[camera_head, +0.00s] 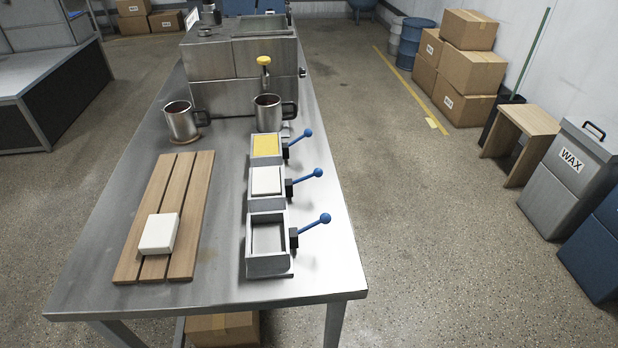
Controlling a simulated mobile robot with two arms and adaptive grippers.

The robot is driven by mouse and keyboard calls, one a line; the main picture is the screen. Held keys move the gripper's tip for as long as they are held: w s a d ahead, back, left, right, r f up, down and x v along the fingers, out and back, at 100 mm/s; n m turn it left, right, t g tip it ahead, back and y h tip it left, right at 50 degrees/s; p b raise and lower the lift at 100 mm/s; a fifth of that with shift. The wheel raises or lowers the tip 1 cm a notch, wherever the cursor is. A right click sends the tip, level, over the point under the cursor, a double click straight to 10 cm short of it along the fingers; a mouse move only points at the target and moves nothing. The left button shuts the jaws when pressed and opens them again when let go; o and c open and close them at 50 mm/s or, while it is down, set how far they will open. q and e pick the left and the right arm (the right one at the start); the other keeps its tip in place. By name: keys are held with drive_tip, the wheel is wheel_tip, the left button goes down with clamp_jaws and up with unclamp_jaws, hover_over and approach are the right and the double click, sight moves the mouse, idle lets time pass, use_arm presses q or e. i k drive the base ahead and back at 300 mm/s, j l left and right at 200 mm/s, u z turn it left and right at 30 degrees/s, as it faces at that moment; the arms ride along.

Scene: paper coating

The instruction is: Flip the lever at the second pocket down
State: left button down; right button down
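A row of three metal pockets runs along the right side of the steel table. The far pocket (252,160) holds a yellow block (267,146). The middle pocket (252,204) holds a white block (266,181). The near pocket (268,266) is empty. Each has a lever with a blue ball knob on its right: the far lever (298,140), the middle lever (304,178) and the near lever (311,225). All three levers point out to the right and slightly up. Neither of my grippers is in view.
A white block (159,234) lies on a slatted wooden board (188,200) at the left. Two metal mugs, one left (181,122) and one right (268,116), stand behind, before a steel machine (240,60). Bare table (225,285) shows between board and pockets.

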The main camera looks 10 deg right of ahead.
sight(318, 173)
drive_tip(key=j+z, duration=0.25)
drive_tip(key=j, duration=0.2)
drive_tip(key=k+j+z, duration=0.1)
drive_tip(key=j+z, duration=0.15)
drive_tip(key=j, duration=0.15)
drive_tip(key=k+j+z, duration=0.1)
drive_tip(key=j+z, duration=0.15)
drive_tip(key=j, duration=0.2)
drive_tip(key=k+j+z, duration=0.1)
drive_tip(key=j+z, duration=0.15)
drive_tip(key=j, duration=0.15)
drive_tip(key=k+j+z, duration=0.3)
drive_tip(key=i+j, duration=0.1)
